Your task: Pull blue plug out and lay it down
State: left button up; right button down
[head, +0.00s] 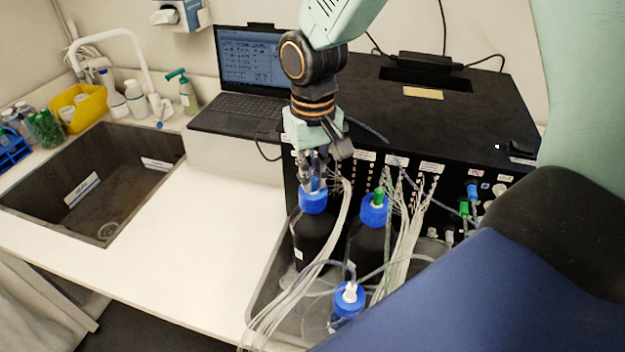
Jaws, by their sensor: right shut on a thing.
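My right gripper (318,172) points down over the left dark bottle (313,236), which has a blue cap (313,203). Its fingers are shut on the blue plug (315,185) at the top of that cap. The fingers partly hide the plug, and I cannot tell whether it is still seated in the cap. The bottle stands upright. My left gripper is not in view.
Right of it stands another dark bottle (370,245) with a green plug (379,196). A smaller blue-capped bottle (348,301) stands in front. White tubes (327,247) hang close by. A black box (440,120) stands behind. The white counter (190,235) at left is clear.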

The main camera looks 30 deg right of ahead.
aim_at(313, 168)
jog(key=shift+r, duration=0.1)
jog(key=shift+r, duration=2.95)
notch_tip(313, 168, up, 2)
jog(key=shift+w+a+r, duration=0.1)
jog(key=shift+w+a, duration=0.05)
jog(key=w+a, duration=1.1)
jog(key=a, duration=0.3)
jog(key=f+b, duration=0.4)
jog(key=f, duration=0.6)
jog(key=f+b, duration=0.4)
jog(key=f, duration=0.7)
jog(key=f+b, duration=0.4)
jog(key=f, duration=0.6)
jog(key=shift+s+d+f, duration=0.15)
jog(key=shift+s+d, duration=0.05)
jog(key=shift+d, duration=0.15)
jog(key=c, duration=1.3)
grip_release()
